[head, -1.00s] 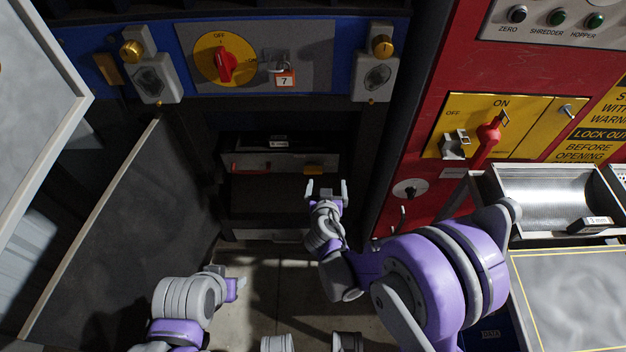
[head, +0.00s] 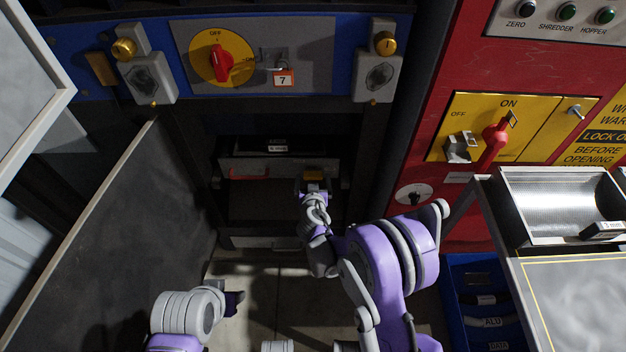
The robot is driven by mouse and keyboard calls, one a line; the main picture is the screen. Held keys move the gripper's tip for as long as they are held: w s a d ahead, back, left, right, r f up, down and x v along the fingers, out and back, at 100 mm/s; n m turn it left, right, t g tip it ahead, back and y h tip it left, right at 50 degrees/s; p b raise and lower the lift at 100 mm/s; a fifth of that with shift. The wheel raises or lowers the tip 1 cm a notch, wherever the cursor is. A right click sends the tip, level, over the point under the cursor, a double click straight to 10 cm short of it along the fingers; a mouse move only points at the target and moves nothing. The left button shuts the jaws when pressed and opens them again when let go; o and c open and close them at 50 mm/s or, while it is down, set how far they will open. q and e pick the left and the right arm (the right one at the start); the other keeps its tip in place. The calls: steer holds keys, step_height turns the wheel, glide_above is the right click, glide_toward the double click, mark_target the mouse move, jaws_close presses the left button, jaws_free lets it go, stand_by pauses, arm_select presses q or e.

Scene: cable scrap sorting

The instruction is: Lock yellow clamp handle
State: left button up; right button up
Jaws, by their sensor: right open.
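The yellow clamp handle (head: 313,175) sits at the right of the front of a dark drawer-like unit inside the machine opening. A red handle (head: 249,173) lies at the left of the same front. My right gripper (head: 313,187) is open, with its fingers reaching up at the yellow handle. The fingers overlap the handle's lower part, and I cannot tell whether they touch it. My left gripper (head: 236,300) is low in the view, left of centre and away from the unit. Its fingers are dark and I cannot make out their opening.
A grey door panel (head: 110,235) stands open on the left. Above the opening are a red rotary switch (head: 221,63) and a tag marked 7 (head: 283,78). A red cabinet with a red lever (head: 492,147), a metal tray (head: 560,205) and a blue bin (head: 483,275) stand on the right.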

steer(key=shift+w, duration=0.15)
steer(key=shift+c, duration=0.3)
steer(key=c, duration=1.2)
